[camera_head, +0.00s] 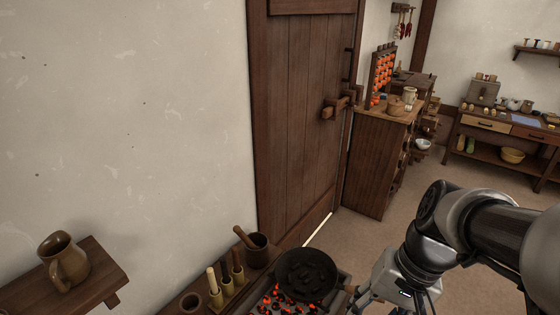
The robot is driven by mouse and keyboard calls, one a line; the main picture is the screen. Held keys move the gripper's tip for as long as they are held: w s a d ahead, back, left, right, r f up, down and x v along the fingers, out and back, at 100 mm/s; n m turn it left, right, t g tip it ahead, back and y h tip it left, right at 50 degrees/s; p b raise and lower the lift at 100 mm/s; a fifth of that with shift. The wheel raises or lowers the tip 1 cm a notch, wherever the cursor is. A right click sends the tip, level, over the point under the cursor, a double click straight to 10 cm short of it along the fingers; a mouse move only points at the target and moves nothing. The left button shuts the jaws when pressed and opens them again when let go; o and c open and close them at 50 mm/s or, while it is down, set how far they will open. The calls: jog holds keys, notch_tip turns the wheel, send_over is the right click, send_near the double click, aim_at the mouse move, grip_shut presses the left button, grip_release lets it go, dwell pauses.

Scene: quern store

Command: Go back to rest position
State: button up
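My arm reaches in from the right edge and bends down at the lower right. My gripper (394,303) hangs at the bottom edge, just right of the black pan (306,275). Its fingertips are cut off by the picture's edge, so I cannot tell whether it is open or shut or holds anything.
The pan sits over glowing coals (281,300). Left of it are a mortar with pestle (257,247) and a tool holder (229,290). A brown jug (64,262) stands on a wall shelf (95,283). Behind are a wooden door (305,110), a cabinet (378,165) and open floor (365,235).

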jog(key=s+a+r+n+t+h, duration=0.1)
jog(key=s+r+n+t+h, duration=0.1)
jog(key=s+r+n+t, duration=0.2)
jog(key=shift+s+a+r+t+h, duration=0.15)
jog(key=shift+s+r+t+h, duration=0.25)
jog(key=shift+s+r, duration=0.45)
jog(key=shift+s+f, duration=0.1)
jog(key=shift+f, duration=0.1)
dwell(1.3)
